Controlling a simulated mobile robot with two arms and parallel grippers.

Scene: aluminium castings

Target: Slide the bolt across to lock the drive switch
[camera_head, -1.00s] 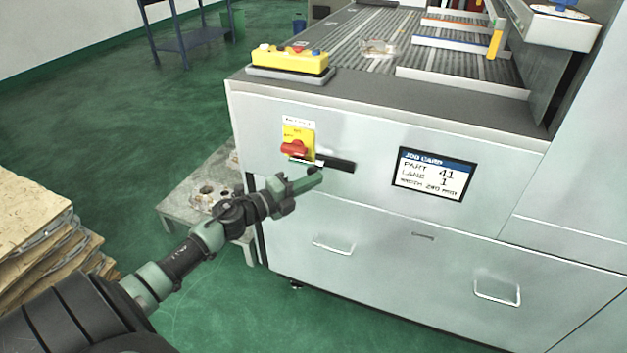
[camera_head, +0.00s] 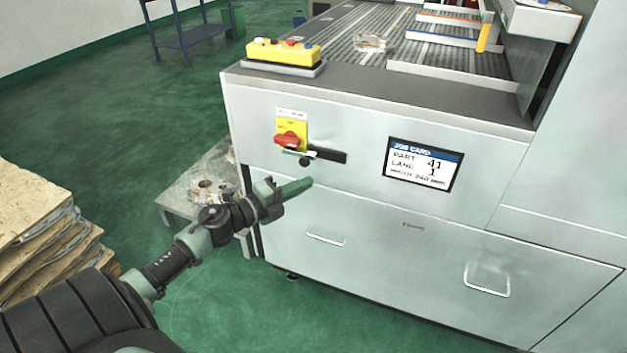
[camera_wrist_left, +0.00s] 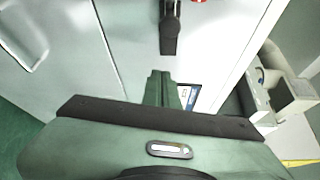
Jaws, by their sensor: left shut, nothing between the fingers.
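The drive switch (camera_head: 291,139) is a red handle on a yellow plate on the cabinet's front. Just below it lies the bolt, a thin rod with a round black knob (camera_head: 305,160). A dark horizontal bar (camera_head: 328,156) extends right from the knob. The rod's left part lies under the red handle; whether it engages the switch cannot be told. My left gripper (camera_head: 309,182) is shut and empty, a little below the knob and apart from it in the picture. In the left wrist view its fingers (camera_wrist_left: 160,86) point toward the dark bar (camera_wrist_left: 170,38). My right gripper is not in view.
A job card display (camera_head: 423,164) is right of the switch. A yellow button box (camera_head: 284,53) stands on the cabinet's top edge. A low grey table (camera_head: 185,190) and stacked boards (camera_head: 35,215) are to the left.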

